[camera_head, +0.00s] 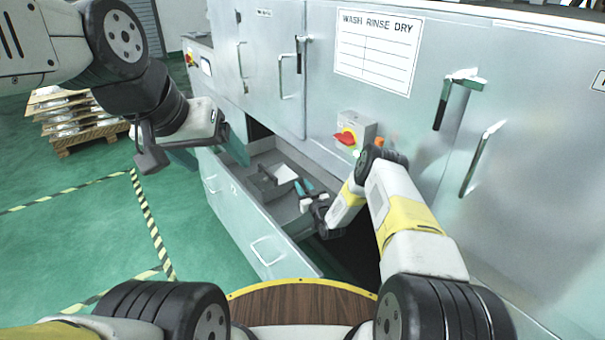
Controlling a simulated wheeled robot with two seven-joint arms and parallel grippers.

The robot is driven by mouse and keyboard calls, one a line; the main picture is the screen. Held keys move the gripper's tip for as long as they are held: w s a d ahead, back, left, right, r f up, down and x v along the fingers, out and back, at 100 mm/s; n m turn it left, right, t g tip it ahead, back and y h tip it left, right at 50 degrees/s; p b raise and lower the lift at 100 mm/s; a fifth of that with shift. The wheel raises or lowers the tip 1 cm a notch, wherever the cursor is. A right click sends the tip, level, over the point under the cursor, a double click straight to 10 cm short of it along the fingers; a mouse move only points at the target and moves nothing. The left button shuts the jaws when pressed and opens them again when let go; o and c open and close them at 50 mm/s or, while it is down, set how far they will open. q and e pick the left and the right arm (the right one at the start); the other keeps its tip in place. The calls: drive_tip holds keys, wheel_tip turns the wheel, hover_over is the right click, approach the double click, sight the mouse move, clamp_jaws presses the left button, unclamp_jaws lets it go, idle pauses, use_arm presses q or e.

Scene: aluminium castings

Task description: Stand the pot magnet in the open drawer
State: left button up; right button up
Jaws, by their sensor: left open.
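The open drawer (243,208) is pulled out from the metal cabinet, low in the middle of the view. My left gripper (210,152) is open, above and left of the drawer; I see nothing between its teal fingertips. My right gripper (303,186) reaches down over the right part of the drawer. Its teal fingertips are close together, and whether they hold anything is too small to tell. I cannot make out the pot magnet with certainty.
A grey divided insert with a pale block (286,173) lies in the drawer. The cabinet (330,110) has protruding handles and a red rotary switch (346,138). A pallet of castings (68,118) stands at the far left. Green floor (85,235) is clear left of the drawer.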

drive_tip(key=shift+o, duration=1.3)
drive_tip(key=shift+r, duration=0.1)
drive_tip(key=r+v, duration=0.1)
drive_tip(key=v, duration=1.1)
